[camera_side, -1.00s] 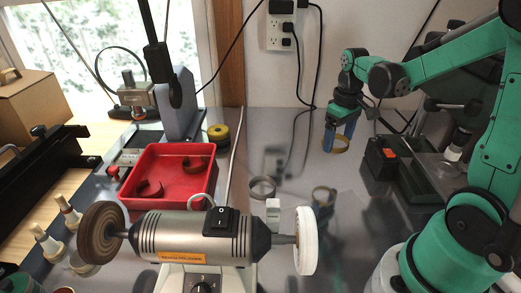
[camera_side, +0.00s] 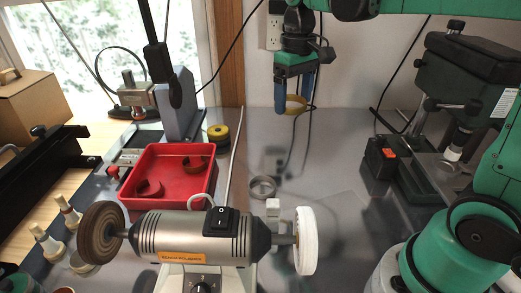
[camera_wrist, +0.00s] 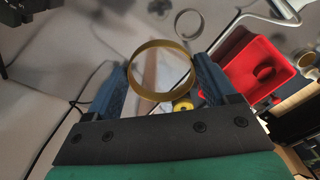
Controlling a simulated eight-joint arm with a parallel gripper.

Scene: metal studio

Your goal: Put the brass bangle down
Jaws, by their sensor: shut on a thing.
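The brass bangle (camera_side: 297,110) is held in the air above the metal bench by my gripper (camera_side: 295,98), whose blue fingers point down. In the wrist view the brass bangle (camera_wrist: 162,95) spans the gap between the two blue fingers of my gripper (camera_wrist: 160,82). The fingers are shut on it at opposite sides, and its open middle faces the camera. In the side view the held bangle is at the back of the bench, near the wall.
A silver ring (camera_side: 263,188) lies on the bench below and left of my gripper. A bench polisher (camera_side: 195,237) stands in front. The bench right of the ring is clear.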

